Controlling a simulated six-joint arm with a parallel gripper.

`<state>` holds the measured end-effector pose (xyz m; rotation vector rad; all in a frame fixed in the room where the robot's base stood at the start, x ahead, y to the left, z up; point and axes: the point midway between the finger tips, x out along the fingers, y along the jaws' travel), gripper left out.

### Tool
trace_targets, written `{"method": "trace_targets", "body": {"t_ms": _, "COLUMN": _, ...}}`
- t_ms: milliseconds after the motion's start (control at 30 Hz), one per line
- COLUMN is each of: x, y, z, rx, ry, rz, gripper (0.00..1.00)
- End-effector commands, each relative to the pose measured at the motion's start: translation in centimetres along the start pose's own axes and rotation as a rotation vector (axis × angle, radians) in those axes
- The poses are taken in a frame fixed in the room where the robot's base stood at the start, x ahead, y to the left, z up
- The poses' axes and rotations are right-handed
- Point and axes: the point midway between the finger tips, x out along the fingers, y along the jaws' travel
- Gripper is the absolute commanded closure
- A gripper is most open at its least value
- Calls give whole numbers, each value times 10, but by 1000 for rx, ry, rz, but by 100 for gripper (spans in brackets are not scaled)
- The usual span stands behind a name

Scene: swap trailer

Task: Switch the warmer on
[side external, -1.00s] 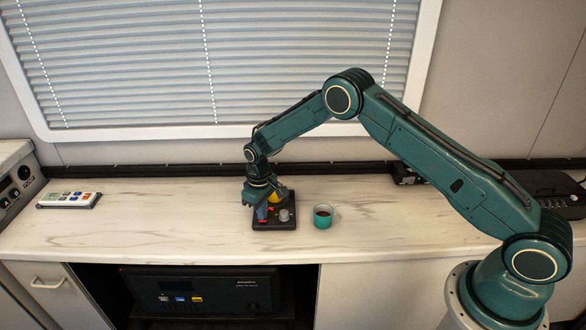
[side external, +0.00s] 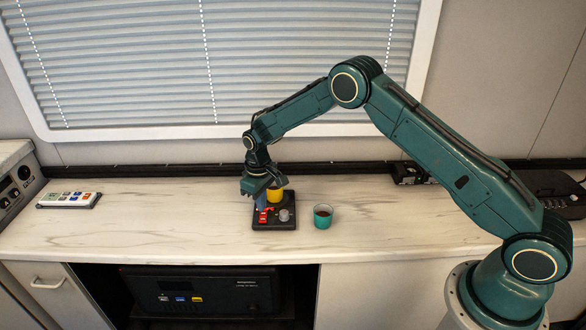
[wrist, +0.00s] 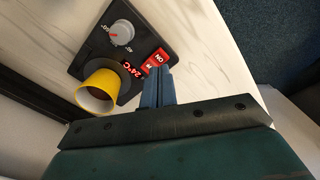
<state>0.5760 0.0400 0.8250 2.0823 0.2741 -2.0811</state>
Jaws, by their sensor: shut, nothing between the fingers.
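The warmer (side external: 291,226) is a small black unit on the counter; it also shows in the wrist view (wrist: 148,42). A yellow mug (side external: 275,195) stands on its round plate and shows in the wrist view (wrist: 98,92). A red rocker switch (wrist: 157,62) marked ON is beside a red lit display (wrist: 132,69) that seems to read 24°C. A grey knob (wrist: 121,33) is at the other end. My gripper (side external: 261,207) is shut and empty, its blue fingertips (wrist: 157,76) close by the switch. I cannot tell if they touch it.
A teal cup (side external: 323,217) with dark contents stands just right of the warmer. A white remote (side external: 69,199) lies at the left. A black case (side external: 552,190) is at the right. The white counter (side external: 170,225) is clear between remote and warmer.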

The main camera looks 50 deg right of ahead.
Motion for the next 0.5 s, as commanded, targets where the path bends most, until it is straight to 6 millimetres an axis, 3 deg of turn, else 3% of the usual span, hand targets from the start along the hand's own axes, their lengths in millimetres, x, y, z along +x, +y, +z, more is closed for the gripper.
{"method": "trace_targets", "body": {"t_ms": 500, "x": -29, "y": 0, "z": 0, "rx": 0, "ry": 0, "rz": 0, "gripper": 100}}
